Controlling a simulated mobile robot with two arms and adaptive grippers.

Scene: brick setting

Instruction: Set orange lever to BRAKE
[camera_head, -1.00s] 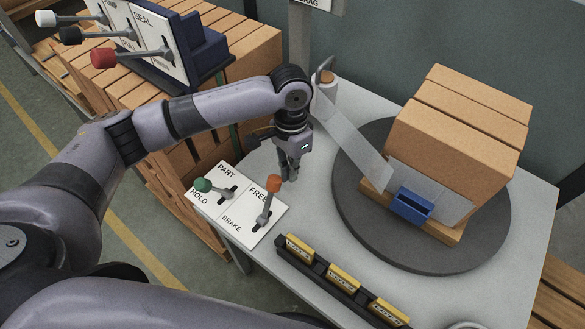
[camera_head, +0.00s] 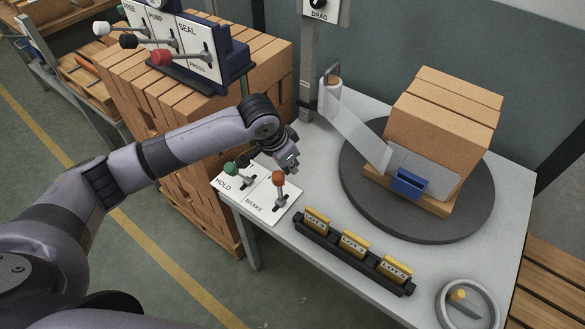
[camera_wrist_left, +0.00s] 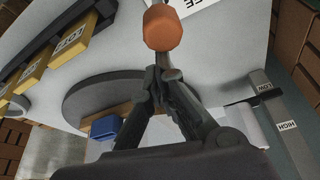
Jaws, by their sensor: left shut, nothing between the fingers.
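The orange lever (camera_head: 278,179) stands on a white panel (camera_head: 255,215) at the table's left corner. Its knob shows above the BRAKE label, toward the far end of its slot. My left gripper (camera_head: 292,168) is shut and empty, just beyond the orange knob; it covers the FREE label in the head view. In the left wrist view the orange knob (camera_wrist_left: 163,28) shows past the shut fingertips (camera_wrist_left: 160,78). Whether they touch it I cannot tell. A green lever (camera_head: 231,169) stands to the left, near the HOLD label. My right gripper is not in view.
A turntable (camera_head: 365,215) bears stacked boxes (camera_head: 440,120). A black rack (camera_head: 350,255) with yellow blocks lies in front. A film strip (camera_head: 350,130) slants to the boxes.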

